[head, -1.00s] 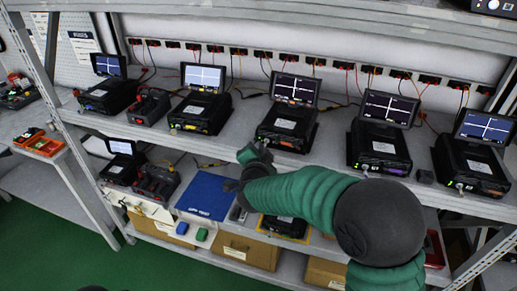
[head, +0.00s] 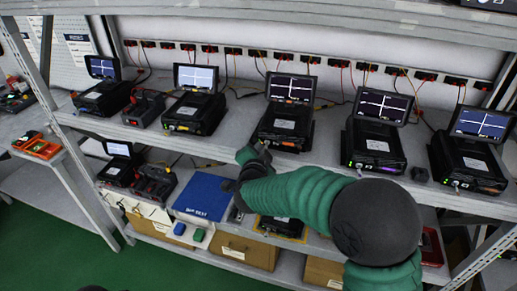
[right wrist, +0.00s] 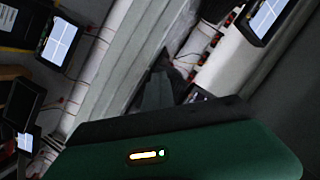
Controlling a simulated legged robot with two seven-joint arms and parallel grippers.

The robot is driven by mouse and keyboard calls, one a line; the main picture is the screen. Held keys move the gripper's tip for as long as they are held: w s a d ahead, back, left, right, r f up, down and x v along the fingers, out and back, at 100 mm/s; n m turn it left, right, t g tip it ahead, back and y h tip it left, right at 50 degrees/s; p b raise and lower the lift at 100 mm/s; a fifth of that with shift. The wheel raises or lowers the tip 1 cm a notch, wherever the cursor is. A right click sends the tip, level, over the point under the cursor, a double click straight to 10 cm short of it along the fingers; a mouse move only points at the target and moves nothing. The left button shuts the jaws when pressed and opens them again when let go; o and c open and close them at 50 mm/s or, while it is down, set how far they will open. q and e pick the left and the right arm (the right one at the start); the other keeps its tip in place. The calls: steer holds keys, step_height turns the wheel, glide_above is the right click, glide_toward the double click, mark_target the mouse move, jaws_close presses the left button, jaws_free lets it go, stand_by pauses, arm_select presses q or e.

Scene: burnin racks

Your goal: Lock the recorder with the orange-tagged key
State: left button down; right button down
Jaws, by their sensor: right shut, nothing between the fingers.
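Several black recorders with lit screens stand in a row on the upper shelf. The middle recorder (head: 283,125) has an orange patch low on its front; I cannot tell whether that is a tag or a label. No orange-tagged key can be made out clearly. My right arm comes in from the lower right, in front of the middle recorder. My left gripper is not in view.
Cardboard boxes (head: 247,251) stand below. An orange tray (head: 42,149) is at far left.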

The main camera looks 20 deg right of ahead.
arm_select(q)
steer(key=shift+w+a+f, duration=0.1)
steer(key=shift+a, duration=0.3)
arm_select(e)
steer(key=shift+w+a, duration=0.15)
steer(key=shift+a, duration=0.35)
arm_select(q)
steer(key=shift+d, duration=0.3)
arm_select(e)
steer(key=shift+d, duration=0.35)
steer(key=c, duration=2)
jaws_free()
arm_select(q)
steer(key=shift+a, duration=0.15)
arm_select(e)
steer(key=shift+o, duration=0.5)
steer(key=shift+a, duration=0.2)
steer(key=shift+s, duration=0.2)
